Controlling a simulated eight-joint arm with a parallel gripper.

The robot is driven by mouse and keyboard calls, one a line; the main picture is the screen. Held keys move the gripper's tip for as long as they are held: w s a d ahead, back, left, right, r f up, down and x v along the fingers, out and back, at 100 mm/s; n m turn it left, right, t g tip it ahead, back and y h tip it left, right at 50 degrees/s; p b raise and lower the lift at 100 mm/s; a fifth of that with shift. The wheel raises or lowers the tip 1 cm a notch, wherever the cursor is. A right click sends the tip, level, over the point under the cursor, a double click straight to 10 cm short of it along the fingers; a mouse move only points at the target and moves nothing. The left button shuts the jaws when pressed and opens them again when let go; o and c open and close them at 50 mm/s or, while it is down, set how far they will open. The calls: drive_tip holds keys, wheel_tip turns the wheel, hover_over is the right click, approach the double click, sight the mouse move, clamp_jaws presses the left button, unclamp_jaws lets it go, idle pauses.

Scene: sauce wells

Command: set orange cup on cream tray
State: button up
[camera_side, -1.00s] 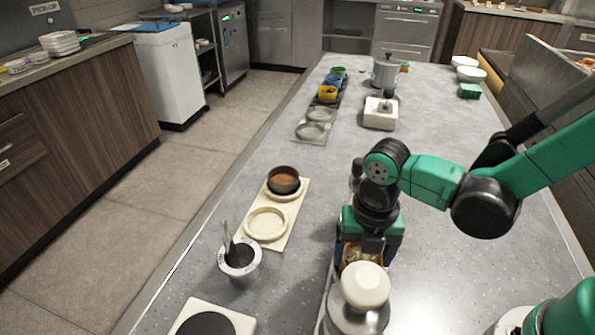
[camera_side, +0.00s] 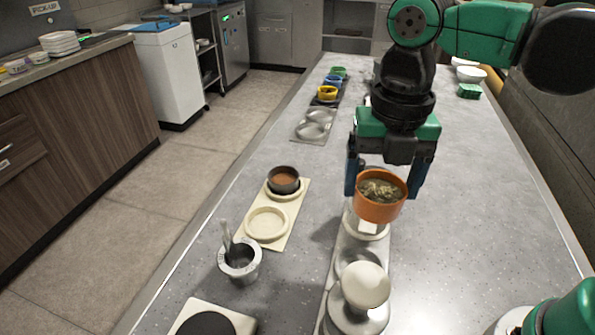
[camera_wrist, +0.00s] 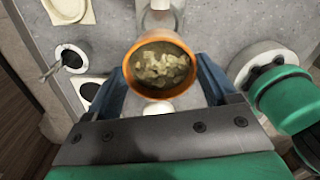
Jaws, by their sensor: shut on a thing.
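The orange cup (camera_side: 379,207) holds a greenish, chunky filling and stays upright. My gripper (camera_side: 385,188) is shut on it, one finger on each side, and holds it raised above the grey metal tray. In the wrist view the cup (camera_wrist: 158,67) sits between the two blue fingers of my gripper (camera_wrist: 165,82). The cream tray (camera_side: 288,222) lies to the left on the counter. It has two round wells. The far well carries a dark cup (camera_side: 284,180) with brown filling, and the near well (camera_side: 267,223) is empty.
The grey metal tray (camera_side: 356,253) has a white-knobbed lidded pot (camera_side: 362,292) at its near end. A mortar with pestle (camera_side: 240,260) stands near the cream tray's front end. Several colored cups, including a yellow one (camera_side: 327,92), stand farther back. The counter between the trays is clear.

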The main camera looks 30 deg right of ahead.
wheel_tip(320, 180, up, 5)
drive_tip(key=shift+r, duration=0.1)
drive_tip(key=shift+w+a+r, duration=0.1)
drive_tip(key=shift+w+r, duration=0.05)
drive_tip(key=w+a+f, duration=0.4)
drive_tip(key=w+a, duration=0.1)
drive_tip(key=w, duration=0.3)
drive_tip(key=shift+w+a+f, duration=0.6)
drive_tip(key=shift+w+f, duration=0.55)
drive_tip(key=shift+f, duration=1.3)
drive_tip(key=shift+w+a+f, duration=0.65)
drive_tip(key=shift+w+f, duration=0.5)
drive_tip(key=shift+f, duration=1.3)
drive_tip(key=shift+w+a+f, duration=0.6)
drive_tip(key=shift+w+f, duration=0.55)
drive_tip(key=shift+f, duration=1.3)
drive_tip(key=shift+f, duration=0.55)
drive_tip(key=o, duration=1.2)
drive_tip(key=shift+r, duration=0.1)
